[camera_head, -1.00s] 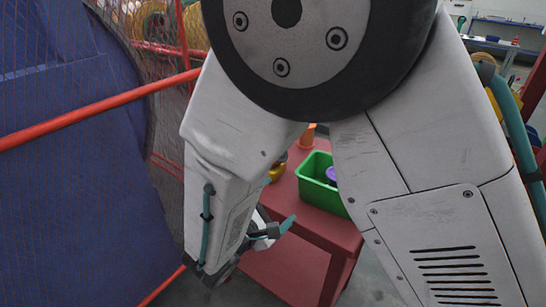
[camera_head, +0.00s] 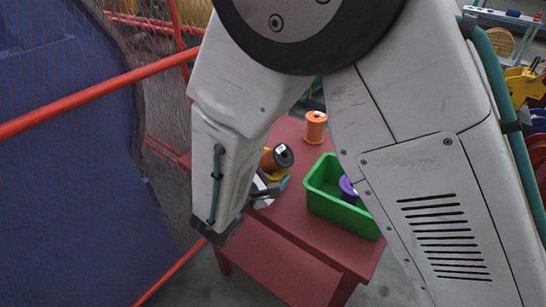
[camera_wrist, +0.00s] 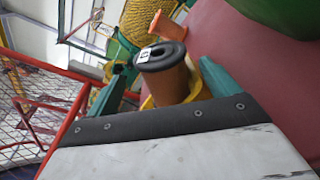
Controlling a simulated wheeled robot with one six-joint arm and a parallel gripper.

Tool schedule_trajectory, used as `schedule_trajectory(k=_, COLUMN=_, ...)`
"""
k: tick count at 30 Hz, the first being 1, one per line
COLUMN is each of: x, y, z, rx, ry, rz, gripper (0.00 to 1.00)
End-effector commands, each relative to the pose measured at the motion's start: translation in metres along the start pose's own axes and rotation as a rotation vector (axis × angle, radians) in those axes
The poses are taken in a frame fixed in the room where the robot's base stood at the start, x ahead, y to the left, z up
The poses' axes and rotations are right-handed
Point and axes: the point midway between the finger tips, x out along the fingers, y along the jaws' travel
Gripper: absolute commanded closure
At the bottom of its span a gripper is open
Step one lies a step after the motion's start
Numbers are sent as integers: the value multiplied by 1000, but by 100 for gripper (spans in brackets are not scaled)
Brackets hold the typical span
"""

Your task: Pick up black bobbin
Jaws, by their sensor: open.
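The black bobbin (camera_head: 284,156) has a black flanged end with a pale label and brown-orange winding. It is on the red table (camera_head: 268,222), partly hidden by my arm in the head view. In the wrist view the black bobbin (camera_wrist: 166,82) stands between the two teal fingers of my gripper (camera_wrist: 162,64), with a gap on each side. My gripper is open and empty. In the head view my gripper (camera_head: 274,186) is just in front of the bobbin, partly hidden by my forearm.
A green crate (camera_head: 318,203) with a purple bobbin (camera_head: 348,188) stands right of the black bobbin. An orange bobbin (camera_head: 315,127) stands behind it. A yellow object (camera_head: 267,161) lies beside or under it. A red rail (camera_head: 95,96) and mesh fence run at left.

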Motion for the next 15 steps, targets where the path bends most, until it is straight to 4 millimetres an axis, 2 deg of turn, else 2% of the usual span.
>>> schedule_trajectory(k=9, x=48, y=-3, z=4, rx=0, ry=-6, rz=-6, gripper=13)
schedule_trajectory(k=15, x=56, y=-2, z=3, rx=0, ry=-2, rz=-3, gripper=13)
